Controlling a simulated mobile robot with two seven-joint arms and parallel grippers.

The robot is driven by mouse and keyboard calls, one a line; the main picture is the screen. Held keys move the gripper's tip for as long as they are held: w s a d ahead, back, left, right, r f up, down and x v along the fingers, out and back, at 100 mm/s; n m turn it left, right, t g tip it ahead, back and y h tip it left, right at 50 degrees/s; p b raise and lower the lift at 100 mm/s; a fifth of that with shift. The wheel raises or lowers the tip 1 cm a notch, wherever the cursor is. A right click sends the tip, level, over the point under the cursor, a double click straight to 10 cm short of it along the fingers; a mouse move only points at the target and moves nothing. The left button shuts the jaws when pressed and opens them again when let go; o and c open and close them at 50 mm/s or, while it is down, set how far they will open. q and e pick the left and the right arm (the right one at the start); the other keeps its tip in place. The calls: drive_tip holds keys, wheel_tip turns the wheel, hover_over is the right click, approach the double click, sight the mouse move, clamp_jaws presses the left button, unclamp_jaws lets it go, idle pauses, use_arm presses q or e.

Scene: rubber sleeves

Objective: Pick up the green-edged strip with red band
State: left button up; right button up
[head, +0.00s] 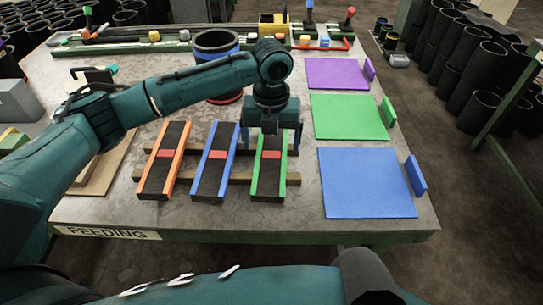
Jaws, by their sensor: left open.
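The green-edged strip with a red band (269,172) is dark with green long edges. It lies across wooden slats as the rightmost of three strips. My left gripper (272,148) is over the far half of this strip, pointing down with its fingers spread to either side. I cannot tell whether the fingers touch it. Its far end is partly hidden by the gripper. The blue-edged strip (214,170) and the orange-edged strip (164,170) lie to its left, each with a red band. My right gripper is not in view.
Purple (336,74), green (348,117) and blue (366,184) mats lie on the right of the table (120,215), each with a small upright plate. A black cylinder with blue and red rims (216,42) stands behind my left arm. Tools line the back.

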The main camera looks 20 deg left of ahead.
use_arm(q)
wheel_tip(320, 180, down, 4)
drive_tip(key=shift+r, duration=0.15)
drive_tip(key=c, duration=1.1)
drive_tip(key=shift+r, duration=0.1)
